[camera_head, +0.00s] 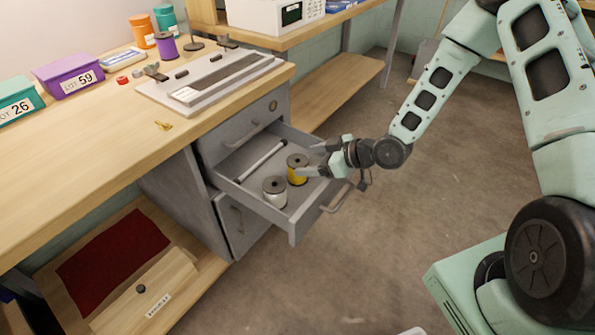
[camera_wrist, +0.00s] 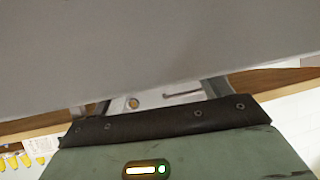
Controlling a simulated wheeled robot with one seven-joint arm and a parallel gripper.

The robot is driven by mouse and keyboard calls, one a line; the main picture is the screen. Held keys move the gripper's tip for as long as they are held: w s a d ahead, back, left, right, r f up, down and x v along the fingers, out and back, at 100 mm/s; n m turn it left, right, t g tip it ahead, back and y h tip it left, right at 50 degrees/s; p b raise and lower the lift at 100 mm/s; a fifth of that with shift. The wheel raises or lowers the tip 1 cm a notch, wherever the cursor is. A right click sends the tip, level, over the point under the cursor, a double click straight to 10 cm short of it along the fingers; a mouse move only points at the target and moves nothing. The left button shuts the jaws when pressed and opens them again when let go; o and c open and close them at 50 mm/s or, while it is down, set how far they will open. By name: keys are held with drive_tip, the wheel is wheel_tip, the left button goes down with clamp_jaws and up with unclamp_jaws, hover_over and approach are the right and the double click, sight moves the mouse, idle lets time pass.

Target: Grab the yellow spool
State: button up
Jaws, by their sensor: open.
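The yellow spool (camera_head: 297,172) stands upright in the open grey drawer (camera_head: 293,236), with a dark top flange. A white or grey spool (camera_head: 275,192) stands upright to its lower left in the same drawer. My gripper (camera_head: 306,160) reaches over the drawer's right side with its jaws open. Its fingertips are at the yellow spool, one finger overlapping it in the head view; I cannot tell whether they touch. In the wrist view, a large grey surface (camera_wrist: 150,50) fills the upper part and hides the fingertips; the yellow spool does not show there.
A white rod (camera_head: 262,161) lies at the back of the drawer. The drawer's walls and handle (camera_head: 337,200) are close to my gripper. The workbench (camera_head: 90,140) holds a purple bin (camera_head: 68,80), a purple spool (camera_head: 166,46) and a grey fixture (camera_head: 212,85). The floor to the right is clear.

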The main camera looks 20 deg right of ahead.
sight(295, 161)
drive_tip(key=shift+x, duration=1.2)
drive_tip(key=c, duration=1.1)
